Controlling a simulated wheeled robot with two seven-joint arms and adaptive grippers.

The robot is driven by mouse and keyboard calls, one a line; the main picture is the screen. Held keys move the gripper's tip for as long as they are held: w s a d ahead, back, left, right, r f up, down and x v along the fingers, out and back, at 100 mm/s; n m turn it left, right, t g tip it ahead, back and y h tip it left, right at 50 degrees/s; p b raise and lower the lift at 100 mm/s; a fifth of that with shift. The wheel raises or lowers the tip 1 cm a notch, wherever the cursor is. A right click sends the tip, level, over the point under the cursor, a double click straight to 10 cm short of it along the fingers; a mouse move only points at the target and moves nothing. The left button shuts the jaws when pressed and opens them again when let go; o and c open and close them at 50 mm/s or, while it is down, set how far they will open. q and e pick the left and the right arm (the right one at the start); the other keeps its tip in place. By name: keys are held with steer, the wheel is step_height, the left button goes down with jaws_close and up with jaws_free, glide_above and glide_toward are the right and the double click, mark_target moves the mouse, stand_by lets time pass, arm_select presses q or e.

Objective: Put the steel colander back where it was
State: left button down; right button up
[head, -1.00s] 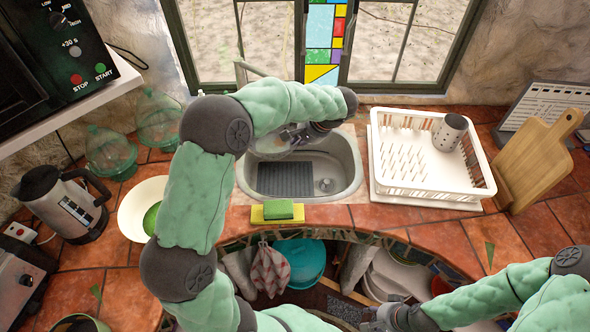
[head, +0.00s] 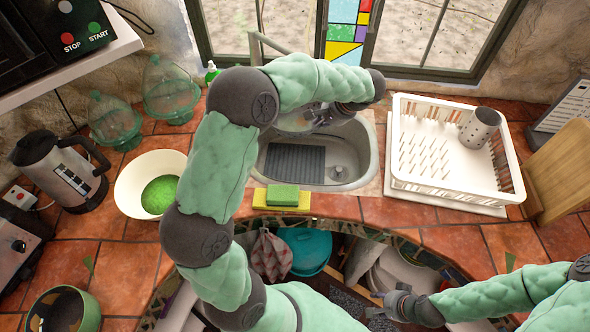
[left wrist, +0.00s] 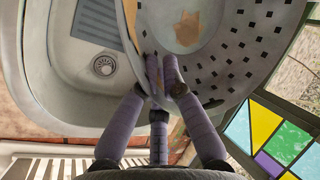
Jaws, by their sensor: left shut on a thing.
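The steel colander (left wrist: 235,50) is pale grey with rows of small dark holes and fills the upper right of the left wrist view. My left gripper (left wrist: 163,75) is shut on its wall near the rim. In the head view the colander (head: 294,122) shows only as a small piece below my left arm. My left gripper (head: 328,114) is there over the back part of the sink (head: 352,160). The colander looks tilted. My right gripper (head: 382,302) is low at the front, beside the open shelf under the counter; its fingers are too small to read.
A white dish rack (head: 450,195) with a grey perforated cup stands right of the sink. A green sponge (head: 283,194) lies at the sink's front edge. A white bowl (head: 130,195), kettle (head: 60,170) and glass jars (head: 170,90) stand left. The window is behind.

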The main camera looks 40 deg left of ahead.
arm_select(q)
step_height(320, 180, down, 22)
steer(key=b, duration=1.1)
steer(key=shift+f+b, duration=0.2)
steer(key=shift+b, duration=0.2)
steer(key=shift+f, duration=0.15)
steer(key=c, duration=1.4)
jaws_free()
steer(key=shift+s, duration=0.1)
